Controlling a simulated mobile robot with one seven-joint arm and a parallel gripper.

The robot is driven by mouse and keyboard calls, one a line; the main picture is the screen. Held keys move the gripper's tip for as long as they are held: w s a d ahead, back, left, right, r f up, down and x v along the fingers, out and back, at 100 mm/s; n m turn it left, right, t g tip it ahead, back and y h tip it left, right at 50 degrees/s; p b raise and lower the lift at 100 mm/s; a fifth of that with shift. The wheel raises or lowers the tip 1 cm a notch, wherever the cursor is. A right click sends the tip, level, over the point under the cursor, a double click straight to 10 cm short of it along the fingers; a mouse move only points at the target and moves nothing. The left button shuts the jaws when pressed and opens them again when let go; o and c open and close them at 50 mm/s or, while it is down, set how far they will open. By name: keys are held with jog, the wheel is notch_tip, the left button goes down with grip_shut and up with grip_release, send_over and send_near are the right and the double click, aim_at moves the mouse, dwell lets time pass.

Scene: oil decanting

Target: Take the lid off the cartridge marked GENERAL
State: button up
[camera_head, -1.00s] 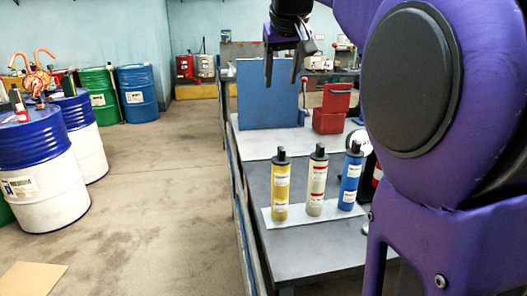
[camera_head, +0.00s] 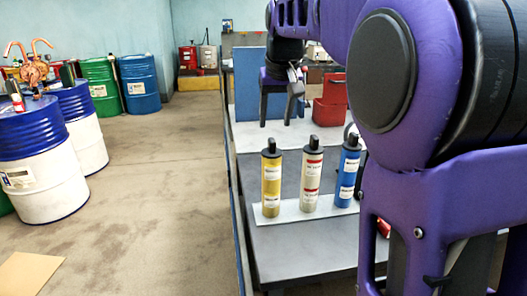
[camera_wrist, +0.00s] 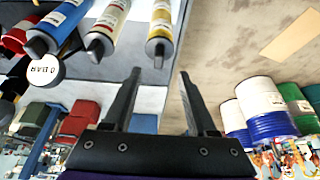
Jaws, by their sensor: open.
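Three upright cartridges with black lids stand in a row on a pale strip (camera_head: 331,211): a yellow one (camera_head: 271,190), a cream one with red bands (camera_head: 311,180) and a blue one (camera_head: 348,178). Their labels are too small to read, so I cannot tell which says GENERAL. My gripper (camera_head: 276,122) is open and empty, behind and above the row, nearest the yellow one in the picture. In the wrist view my gripper (camera_wrist: 159,74) points toward the yellow cartridge (camera_wrist: 166,28). The cream (camera_wrist: 109,25) and blue (camera_wrist: 66,22) cartridges lie to its left.
The grey bench (camera_head: 300,250) has bare room in front of the strip. A blue panel (camera_head: 247,90) and a red container (camera_head: 330,100) stand behind. Drums (camera_head: 42,165) stand on the floor at left.

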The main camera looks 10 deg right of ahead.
aim_at(272, 139)
jog(key=x, duration=0.3)
jog(key=b+x, duration=0.1)
jog(key=x, duration=0.5)
jog(key=shift+w+r, duration=0.15)
jog(key=shift+w, duration=0.25)
grip_shut()
